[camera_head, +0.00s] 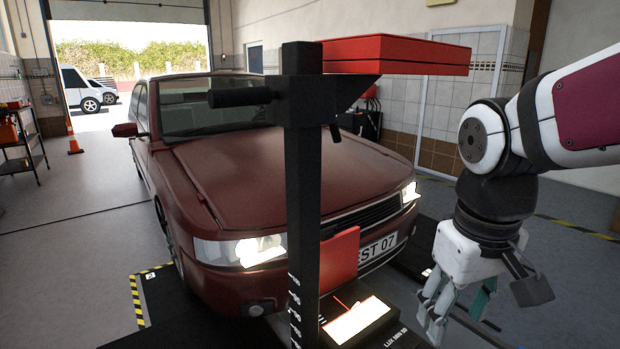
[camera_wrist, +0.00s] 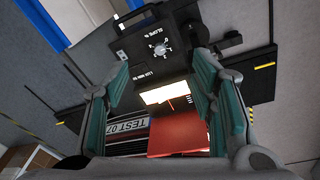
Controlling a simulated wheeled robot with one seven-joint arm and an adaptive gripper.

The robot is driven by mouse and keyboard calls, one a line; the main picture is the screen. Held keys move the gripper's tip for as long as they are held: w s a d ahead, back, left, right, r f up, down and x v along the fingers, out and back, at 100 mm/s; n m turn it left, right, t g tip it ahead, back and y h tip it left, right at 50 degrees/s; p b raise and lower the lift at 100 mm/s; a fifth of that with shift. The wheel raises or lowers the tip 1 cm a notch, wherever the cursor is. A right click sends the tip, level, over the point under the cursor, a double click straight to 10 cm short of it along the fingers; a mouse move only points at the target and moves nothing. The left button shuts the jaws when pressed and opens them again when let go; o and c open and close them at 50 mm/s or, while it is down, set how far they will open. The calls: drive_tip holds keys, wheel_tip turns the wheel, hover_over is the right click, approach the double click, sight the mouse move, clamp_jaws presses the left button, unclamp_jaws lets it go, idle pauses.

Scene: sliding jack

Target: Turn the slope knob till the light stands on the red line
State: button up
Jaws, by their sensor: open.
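The slope knob (camera_wrist: 160,50) is a small pale dial on the black tester box (camera_wrist: 182,25), under a "SLOPE %" label in the wrist view. I do not see it in the head view. The bright light patch (camera_wrist: 164,94) lies on the box's screen, with a thin red line (camera_wrist: 171,105) at its edge. The lit screen also shows in the head view (camera_head: 356,318); the exact offset is too small to tell. My gripper (camera_head: 458,311) is open and empty, right of the box. In the wrist view its fingers (camera_wrist: 162,65) flank the knob's direction, apart from it.
A black upright post (camera_head: 303,180) with a side handle (camera_head: 240,97) and a red top panel (camera_head: 395,54) stands before the dark red car (camera_head: 270,175). Floor at the right is partly free.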

drive_tip(key=s+r+m+t+p, duration=0.2)
drive_tip(key=s+r, duration=0.1)
drive_tip(key=s, duration=0.8)
drive_tip(key=shift+d+t+y, duration=0.15)
drive_tip(key=shift+t+y, duration=0.15)
drive_tip(key=shift+t, duration=0.1)
drive_tip(key=shift+s+r, duration=0.1)
idle(1.1)
